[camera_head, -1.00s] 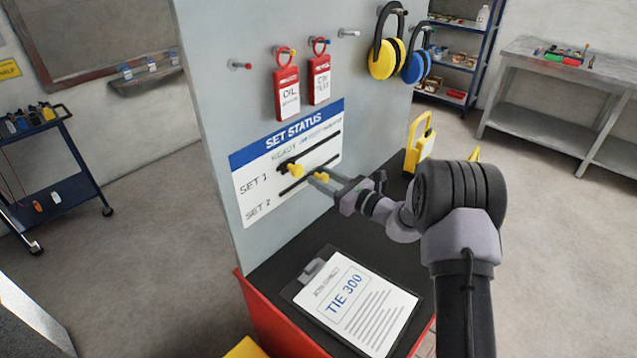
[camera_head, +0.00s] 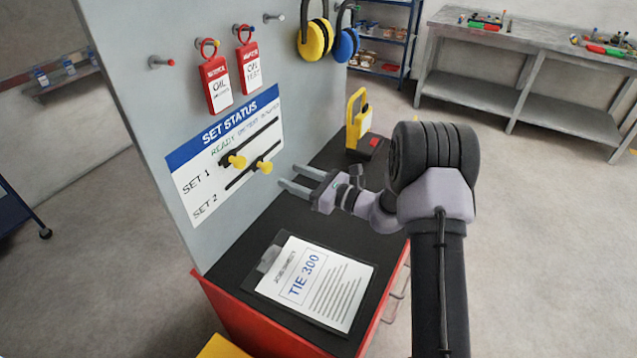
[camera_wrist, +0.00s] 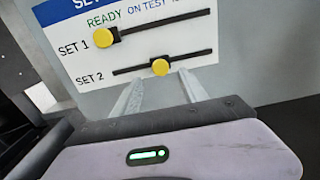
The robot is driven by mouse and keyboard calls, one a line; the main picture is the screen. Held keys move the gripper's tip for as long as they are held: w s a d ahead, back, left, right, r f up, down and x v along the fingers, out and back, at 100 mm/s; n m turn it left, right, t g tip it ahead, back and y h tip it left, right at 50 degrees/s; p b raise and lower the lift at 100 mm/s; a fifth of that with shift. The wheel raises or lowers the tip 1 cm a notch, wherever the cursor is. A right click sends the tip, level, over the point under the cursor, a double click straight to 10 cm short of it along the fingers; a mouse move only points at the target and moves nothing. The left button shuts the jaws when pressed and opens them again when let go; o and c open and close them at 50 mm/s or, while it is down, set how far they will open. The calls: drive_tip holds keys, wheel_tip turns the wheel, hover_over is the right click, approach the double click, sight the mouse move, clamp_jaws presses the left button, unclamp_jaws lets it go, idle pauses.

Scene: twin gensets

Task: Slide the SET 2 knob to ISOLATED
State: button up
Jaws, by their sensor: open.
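The SET STATUS board (camera_head: 184,180) is on the grey panel, with two dark slots. The yellow SET 2 knob (camera_head: 264,166) is on the lower slot. In the wrist view the SET 2 knob (camera_wrist: 160,67) is near the middle of its slot, roughly below ON TEST. The yellow SET 1 knob (camera_head: 237,161) is near the left, READY end of the upper slot. My gripper (camera_head: 288,176) is open and empty, its fingers pointing at the board, apart from the SET 2 knob and to its lower right. The third column label is cut off in the wrist view.
A clipboard (camera_head: 335,318) lies on the black cabinet top below the board. A yellow padlock-shaped item (camera_head: 355,122) stands behind my gripper. Red tags (camera_head: 216,84) and ear defenders (camera_head: 314,40) hang above the board.

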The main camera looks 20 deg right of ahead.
drive_tip(key=v, duration=0.8)
drive_tip(key=shift+d+p, duration=0.15)
drive_tip(key=shift+p, duration=0.25)
drive_tip(key=shift+s, duration=0.1)
drive_tip(key=s+a+r+n+g+h+b, duration=0.1)
drive_tip(key=s+a+r+n+g, duration=0.35)
drive_tip(key=s+a+n, duration=0.35)
drive_tip(key=s+a+r+n+g+h+b, duration=0.15)
drive_tip(key=s+a+r+n+g, duration=0.25)
drive_tip(key=s+a+n+g, duration=0.45)
drive_tip(key=s+d+n+t+h+b, duration=0.1)
drive_tip(key=s+d+n+t+h, duration=0.2)
drive_tip(key=s, duration=0.4)
drive_tip(key=s+d+n+t+h+b, duration=0.1)
drive_tip(key=s+d+n+t+h, duration=0.2)
drive_tip(key=s+d+h, duration=0.2)
drive_tip(key=s, duration=0.3)
drive_tip(key=shift+d+r+b, duration=0.3)
drive_tip(key=shift+d+r, duration=0.05)
drive_tip(key=shift+r, duration=0.05)
